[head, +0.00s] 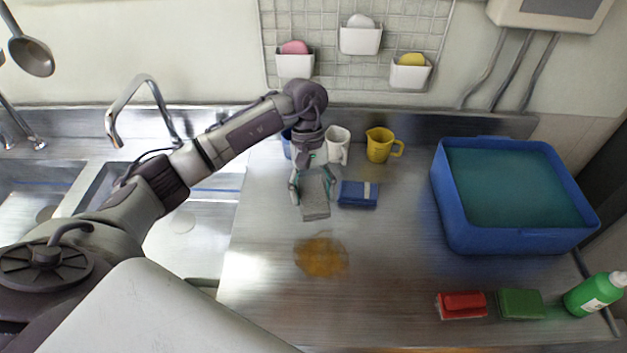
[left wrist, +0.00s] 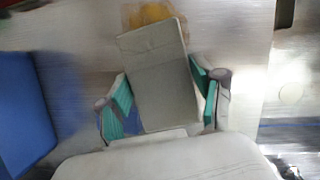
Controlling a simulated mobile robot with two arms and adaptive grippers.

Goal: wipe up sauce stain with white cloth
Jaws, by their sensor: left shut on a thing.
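The sauce stain (head: 321,256) is an orange-brown patch on the steel counter. Part of it also shows at the top of the left wrist view (left wrist: 148,14). My left gripper (head: 313,186) is behind the stain, shut on a greyish-white cloth (head: 315,203). In the left wrist view the cloth (left wrist: 158,75) fills the space between the teal finger pads and hides part of the stain. The cloth hangs toward the stain; I cannot tell whether it touches the counter. My right gripper is not in view.
A folded blue cloth (head: 358,194) lies just right of the gripper. A white mug (head: 337,146) and a yellow jug (head: 380,145) stand behind. A blue tub (head: 448,215) is at right. Red (head: 462,305) and green (head: 521,303) items and a green bottle (head: 597,293) are front right. Sinks are left.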

